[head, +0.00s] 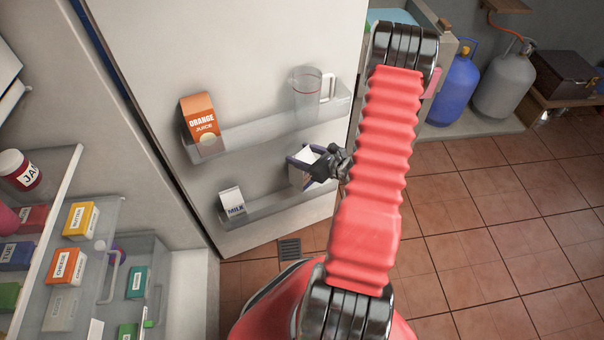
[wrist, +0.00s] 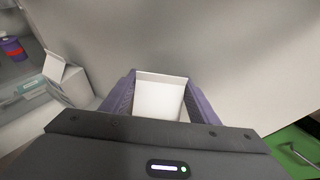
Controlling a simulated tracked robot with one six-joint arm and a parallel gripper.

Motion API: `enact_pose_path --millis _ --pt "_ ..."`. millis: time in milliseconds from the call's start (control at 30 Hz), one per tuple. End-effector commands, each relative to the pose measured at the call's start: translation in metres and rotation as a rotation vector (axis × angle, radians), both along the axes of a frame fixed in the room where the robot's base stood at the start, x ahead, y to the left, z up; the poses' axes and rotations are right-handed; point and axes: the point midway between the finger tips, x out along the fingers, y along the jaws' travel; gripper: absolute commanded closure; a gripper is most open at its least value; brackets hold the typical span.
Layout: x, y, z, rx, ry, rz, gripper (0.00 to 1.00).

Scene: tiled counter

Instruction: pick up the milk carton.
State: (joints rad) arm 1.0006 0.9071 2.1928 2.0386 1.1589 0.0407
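A white carton labelled MILK (head: 232,203) stands in the lower door shelf (head: 262,208), at its left end. My gripper (head: 305,165) is at the right part of that shelf, around a second white carton (head: 300,175) whose label I cannot see. In the wrist view this white carton (wrist: 159,97) sits between my two purple fingers, close against both. I cannot tell whether the fingers press on it or whether it is lifted. Another white carton (wrist: 62,78) shows at the left of the wrist view, apart from my fingers.
The upper door shelf (head: 250,135) holds an orange juice carton (head: 201,125) and a clear pitcher (head: 306,95). Fridge shelves with a jar (head: 20,172) and several boxes are at the left. A blue gas cylinder (head: 454,88) stands at the back right. The tiled floor is clear.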

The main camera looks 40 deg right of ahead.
Motion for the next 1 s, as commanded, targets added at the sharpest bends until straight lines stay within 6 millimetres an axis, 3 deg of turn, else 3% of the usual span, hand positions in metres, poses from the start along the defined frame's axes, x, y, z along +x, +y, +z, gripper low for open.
enact_pose_path --millis 767,1000 --pt "0.0 -0.0001 0.0001 0.0 0.0 0.0 1.0" --pt "0.0003 -0.0006 0.001 -0.001 -0.002 -0.001 1.0"
